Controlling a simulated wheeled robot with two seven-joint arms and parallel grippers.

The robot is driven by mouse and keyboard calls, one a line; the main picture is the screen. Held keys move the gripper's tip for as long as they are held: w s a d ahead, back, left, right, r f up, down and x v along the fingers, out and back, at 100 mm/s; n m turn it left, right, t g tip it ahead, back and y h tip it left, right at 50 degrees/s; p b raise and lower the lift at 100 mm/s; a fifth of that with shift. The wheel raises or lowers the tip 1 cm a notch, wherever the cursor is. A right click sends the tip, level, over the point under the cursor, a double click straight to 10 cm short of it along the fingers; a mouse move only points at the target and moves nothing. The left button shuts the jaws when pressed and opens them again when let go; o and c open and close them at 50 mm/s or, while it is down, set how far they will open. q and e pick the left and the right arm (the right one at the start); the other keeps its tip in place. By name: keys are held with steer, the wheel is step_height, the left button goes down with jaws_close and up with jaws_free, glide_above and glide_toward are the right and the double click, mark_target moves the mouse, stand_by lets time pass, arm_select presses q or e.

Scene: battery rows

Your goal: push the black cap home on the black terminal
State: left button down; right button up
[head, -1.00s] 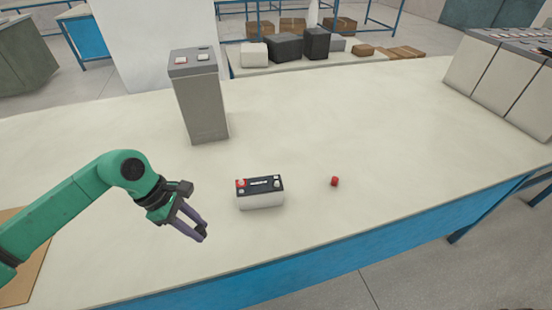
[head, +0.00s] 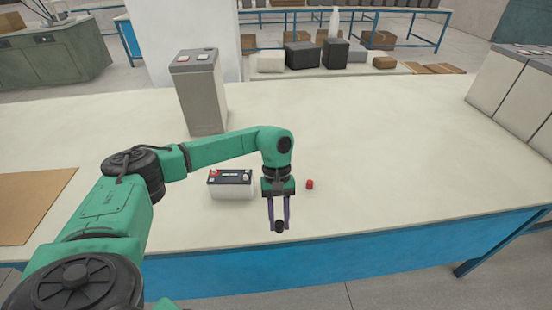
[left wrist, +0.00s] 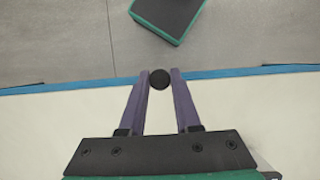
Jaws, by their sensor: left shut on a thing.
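My left gripper (head: 279,222) is shut on the black cap (head: 279,227), a small dark round piece between its fingertips. The cap also shows in the left wrist view (left wrist: 159,79), between the two purple fingers near the table's front edge. The battery (head: 232,190) is a small white box with a black top, upright on the table just left of my gripper. A red piece sits on the left of its top. The black terminal is at the right end of its top, partly beside my arm, and its details are too small to tell. My right gripper is not in view.
A red cap (head: 310,184) lies on the table (head: 390,150) right of my gripper. A tall grey battery (head: 201,95) stands behind, and more tall ones (head: 510,95) stand at the right. A brown board (head: 35,200) lies at the left. The table's middle right is clear.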

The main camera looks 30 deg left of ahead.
arm_select(q)
steer(key=w+a+r+n+t+y+b, duration=0.1)
steer(key=w+a+r+n+t, duration=0.1)
steer(key=a+n, duration=0.4)
steer(key=w+a+r+n+t+y+b, duration=0.1)
steer(key=w+a+n, duration=0.4)
steer(key=n, duration=1)
steer(key=w+a+r+n+t+y+b, duration=0.2)
steer(key=a+n+t, duration=0.3)
steer(key=a+n, duration=0.3)
steer(key=shift+w+r+n+b, duration=0.3)
steer(key=shift+w+n, duration=0.1)
steer(key=shift+n, duration=0.45)
steer(key=shift+w+r+n+b, duration=0.25)
steer(key=shift+w+n, duration=0.15)
steer(key=shift+n, duration=0.45)
steer(key=shift+a, duration=0.1)
step_height(320, 180, down, 3)
steer(key=b, duration=0.3)
steer(key=shift+f, duration=0.2)
steer(key=shift+f+b, duration=0.3)
steer(key=shift+f, duration=0.2)
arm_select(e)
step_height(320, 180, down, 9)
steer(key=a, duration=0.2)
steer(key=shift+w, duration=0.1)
